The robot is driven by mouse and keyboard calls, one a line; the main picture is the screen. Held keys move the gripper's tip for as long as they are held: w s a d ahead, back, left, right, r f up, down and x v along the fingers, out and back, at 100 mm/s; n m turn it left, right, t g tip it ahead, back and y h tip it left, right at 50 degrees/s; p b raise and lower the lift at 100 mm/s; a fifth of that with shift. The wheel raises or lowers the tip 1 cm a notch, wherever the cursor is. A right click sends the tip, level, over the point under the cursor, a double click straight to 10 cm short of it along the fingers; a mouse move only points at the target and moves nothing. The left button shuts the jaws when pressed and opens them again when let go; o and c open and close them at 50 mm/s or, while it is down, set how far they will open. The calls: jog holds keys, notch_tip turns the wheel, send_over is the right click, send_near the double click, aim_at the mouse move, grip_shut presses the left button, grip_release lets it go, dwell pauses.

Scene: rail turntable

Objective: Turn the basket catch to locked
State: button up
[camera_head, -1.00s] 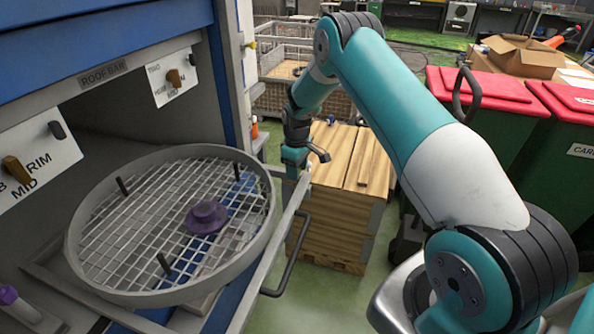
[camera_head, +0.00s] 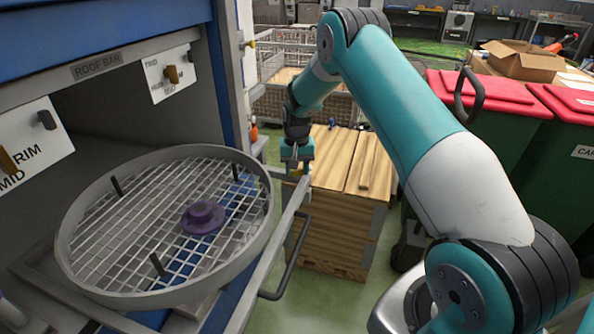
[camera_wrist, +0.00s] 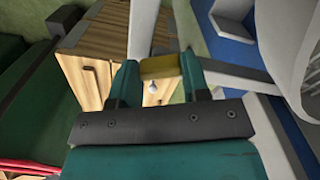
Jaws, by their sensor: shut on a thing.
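The round basket (camera_head: 262,235) is a grey rim with a wire mesh floor, on a pulled-out frame at the left of the head view. A small yellow piece, which looks like the basket catch (camera_wrist: 160,66), sits between my fingertips in the wrist view. My gripper (camera_wrist: 158,68) is shut on it, with a green finger at each end. In the head view my gripper (camera_head: 298,170) is at the frame's far right corner, beside the basket rim. The catch is mostly hidden there, and I cannot read its position.
A purple knob (camera_head: 203,217) stands on the mesh. A black handle (camera_head: 288,262) sticks out from the frame's front. A wooden crate (camera_head: 335,225) stands close behind my gripper. Red-lidded green bins (camera_head: 500,125) are at the right. Label plates (camera_head: 172,74) hang on the cabinet.

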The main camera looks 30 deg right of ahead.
jog(key=m, duration=0.4)
jog(key=shift+m+b, duration=0.3)
jog(key=shift+b, duration=0.05)
dwell(0.4)
jog(key=o, duration=0.9)
jog(key=shift+r, duration=0.1)
notch_tip(320, 180, up, 17)
jog(key=shift+r+b, duration=0.15)
jog(key=shift+b, duration=0.8)
